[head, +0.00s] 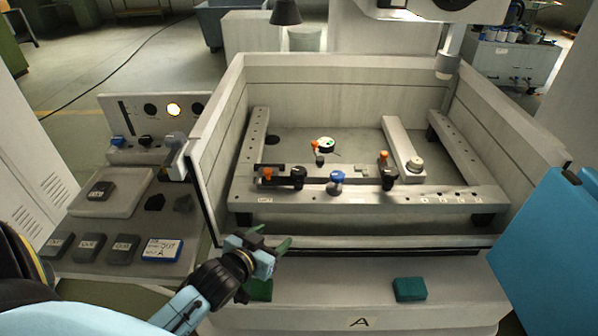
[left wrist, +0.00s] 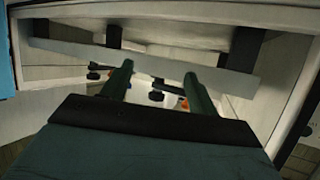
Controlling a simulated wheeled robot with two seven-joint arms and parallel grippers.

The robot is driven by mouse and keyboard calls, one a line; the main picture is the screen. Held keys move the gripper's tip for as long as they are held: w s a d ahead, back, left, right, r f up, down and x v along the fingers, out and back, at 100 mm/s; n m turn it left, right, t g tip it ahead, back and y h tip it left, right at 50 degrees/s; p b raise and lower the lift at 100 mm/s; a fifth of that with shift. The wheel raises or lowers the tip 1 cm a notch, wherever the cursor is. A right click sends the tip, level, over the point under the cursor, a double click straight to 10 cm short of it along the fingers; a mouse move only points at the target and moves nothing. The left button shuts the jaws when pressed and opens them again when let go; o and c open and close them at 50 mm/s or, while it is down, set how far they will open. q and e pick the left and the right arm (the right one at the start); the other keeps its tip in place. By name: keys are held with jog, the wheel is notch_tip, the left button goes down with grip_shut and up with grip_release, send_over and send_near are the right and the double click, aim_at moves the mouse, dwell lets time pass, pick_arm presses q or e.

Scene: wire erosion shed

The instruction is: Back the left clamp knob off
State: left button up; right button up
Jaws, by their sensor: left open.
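The left clamp knob appears to be the black knob (head: 299,176) at the left end of the front rail (head: 350,201), beside an orange-topped part (head: 267,174). A similar black knob (head: 388,179) stands at the right, and a blue knob (head: 336,181) between them. My left gripper (head: 274,238) is open and empty over the tank's front edge, short of the rail and apart from the knobs. In the left wrist view its two green fingers (left wrist: 156,80) stand apart, with small dark knobs beyond them; which one is the left clamp's I cannot tell. My right gripper is not in view.
Tank walls (head: 205,165) rise left and right of the rail. A side bench at the left holds dark blocks (head: 123,248) and a blue labelled block (head: 162,250). A round white-topped part (head: 326,144) sits behind the rail.

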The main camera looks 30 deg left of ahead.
aim_at(295, 176)
pick_arm(q)
jog(key=w+a+r+t+h, duration=0.1)
jog(key=w+a+r+t, duration=0.2)
jog(key=r+t, duration=0.3)
jog(key=shift+g, duration=0.7)
jog(key=w, duration=0.4)
jog(key=w+r, duration=0.1)
jog(key=w, duration=0.8)
jog(key=shift+w+d+r+p, duration=0.2)
jog(key=shift+w+p, duration=0.05)
jog(key=shift+p, duration=0.15)
jog(key=c, duration=1)
jog(key=shift+r+y, duration=0.1)
jog(key=shift+y, duration=0.2)
